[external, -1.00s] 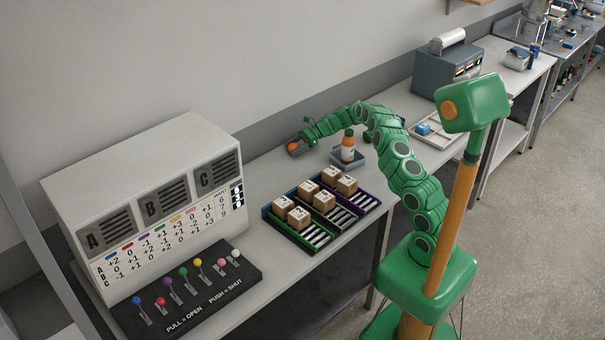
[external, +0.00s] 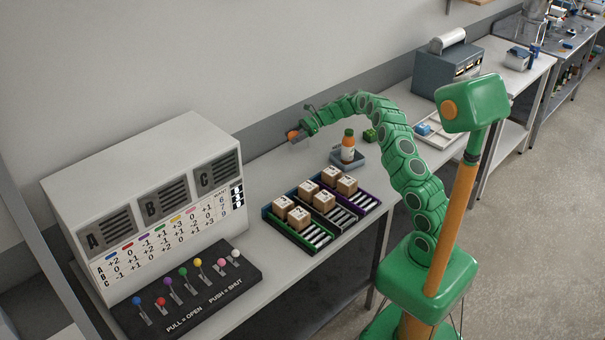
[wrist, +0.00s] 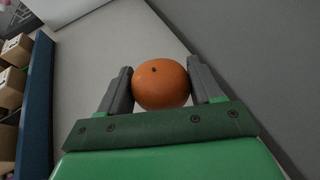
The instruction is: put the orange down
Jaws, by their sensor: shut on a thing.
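The orange (wrist: 161,85) sits between the two grey fingers of my gripper (wrist: 160,88) in the wrist view. Both fingers touch its sides, and my gripper is shut on it. In the external view the orange (external: 293,135) shows small at the tip of my gripper (external: 297,136), above the back part of the bench near the wall. It looks raised off the bench top, though the exact height is hard to tell.
The bench top (external: 262,178) is clear below and left of my gripper. A bottle (external: 348,147) stands on a blue-grey tray (external: 350,163) to the right. Trays with several cardboard boxes (external: 298,217) lie in front. A panel with levers (external: 190,290) is at left. A green block (external: 370,134) lies further right.

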